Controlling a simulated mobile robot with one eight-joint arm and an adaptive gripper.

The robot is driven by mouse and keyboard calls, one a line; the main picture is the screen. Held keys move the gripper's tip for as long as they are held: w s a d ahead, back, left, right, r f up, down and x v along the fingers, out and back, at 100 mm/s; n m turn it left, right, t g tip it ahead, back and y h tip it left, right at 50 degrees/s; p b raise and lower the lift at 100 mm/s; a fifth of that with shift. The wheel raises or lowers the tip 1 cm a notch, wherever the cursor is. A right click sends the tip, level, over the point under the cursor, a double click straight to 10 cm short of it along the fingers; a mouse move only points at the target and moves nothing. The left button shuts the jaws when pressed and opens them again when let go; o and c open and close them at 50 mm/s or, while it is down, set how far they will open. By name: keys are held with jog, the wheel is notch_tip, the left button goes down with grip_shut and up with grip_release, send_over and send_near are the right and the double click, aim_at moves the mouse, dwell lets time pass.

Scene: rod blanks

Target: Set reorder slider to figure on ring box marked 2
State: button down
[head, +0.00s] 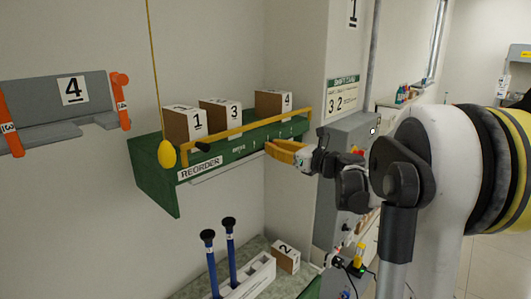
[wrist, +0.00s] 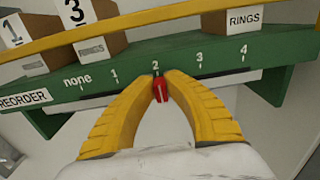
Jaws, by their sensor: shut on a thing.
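The green reorder shelf (head: 160,195) carries a scale marked none, 1, 2, 3, 4 on its front edge, readable in the wrist view (wrist: 205,66). The red slider (wrist: 160,93) stands just below the 2 mark. My gripper (wrist: 161,76) is shut on the slider, with a yellow finger on each side of it. In the head view my gripper (head: 275,148) is at the shelf front and the slider is hidden. The box marked 2 (head: 287,260) sits on the lower bench, apart from the shelf; any smaller figure on it is unreadable.
Boxes marked 1 (head: 184,124), 3 (head: 220,113) and 4 (head: 272,103) stand on the shelf behind a yellow rail (head: 235,132). A yellow pull knob (head: 167,154) hangs at left. Two blue rods (head: 231,255) stand upright below. A grey cabinet (head: 345,133) is behind my gripper.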

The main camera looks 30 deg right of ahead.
jog(key=c, duration=1.4)
grip_release()
jog(key=shift+a, duration=0.1)
jog(key=v, duration=1.2)
